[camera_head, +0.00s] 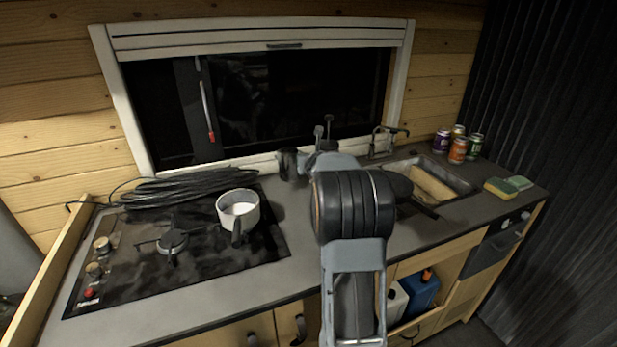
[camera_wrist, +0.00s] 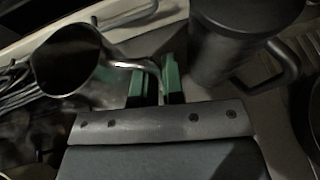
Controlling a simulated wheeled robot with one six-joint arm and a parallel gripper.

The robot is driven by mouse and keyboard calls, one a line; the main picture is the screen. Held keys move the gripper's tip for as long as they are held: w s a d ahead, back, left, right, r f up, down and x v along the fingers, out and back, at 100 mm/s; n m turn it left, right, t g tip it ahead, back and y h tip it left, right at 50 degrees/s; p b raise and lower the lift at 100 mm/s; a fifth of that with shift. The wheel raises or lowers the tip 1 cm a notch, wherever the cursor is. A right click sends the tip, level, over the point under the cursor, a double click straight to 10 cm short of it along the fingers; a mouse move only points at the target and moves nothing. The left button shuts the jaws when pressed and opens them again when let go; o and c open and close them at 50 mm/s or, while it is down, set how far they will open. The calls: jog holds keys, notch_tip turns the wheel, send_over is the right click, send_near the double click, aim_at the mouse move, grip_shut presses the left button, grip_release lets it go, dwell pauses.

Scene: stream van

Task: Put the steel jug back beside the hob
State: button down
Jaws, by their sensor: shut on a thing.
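The steel jug (camera_wrist: 68,62) is at the left in the wrist view, its open mouth toward the camera. Its curved handle runs right, between the green-padded fingers of my gripper (camera_wrist: 157,82), which are shut on it. In the head view my arm hides the fingers. A dark shape (camera_head: 290,164) just left of my wrist may be the jug. I cannot tell whether the jug touches the counter. The black hob (camera_head: 215,262) is left of my arm, with a pale pot (camera_head: 238,208) on its right part.
A dark vessel with a handle (camera_wrist: 238,45) stands close right of my gripper. A black cable coil (camera_head: 175,190) lies behind the hob. The sink (camera_head: 465,185), several cans (camera_head: 458,150) and sponges (camera_head: 500,188) are at right. A bare counter strip (camera_head: 290,230) lies right of the hob.

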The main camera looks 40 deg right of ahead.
jog(key=f, duration=0.1)
jog(key=w+f+b, duration=0.1)
jog(key=f, duration=0.1)
jog(key=f+b, duration=0.1)
jog(key=shift+w+d+f, duration=0.15)
jog(key=shift+w+d, duration=0.05)
jog(key=shift+d, duration=0.15)
jog(key=shift+f, duration=0.2)
jog(key=shift+f+b, duration=0.2)
jog(key=shift+b, duration=0.1)
jog(key=c, duration=1.2)
grip_release()
jog(key=shift+c, duration=0.2)
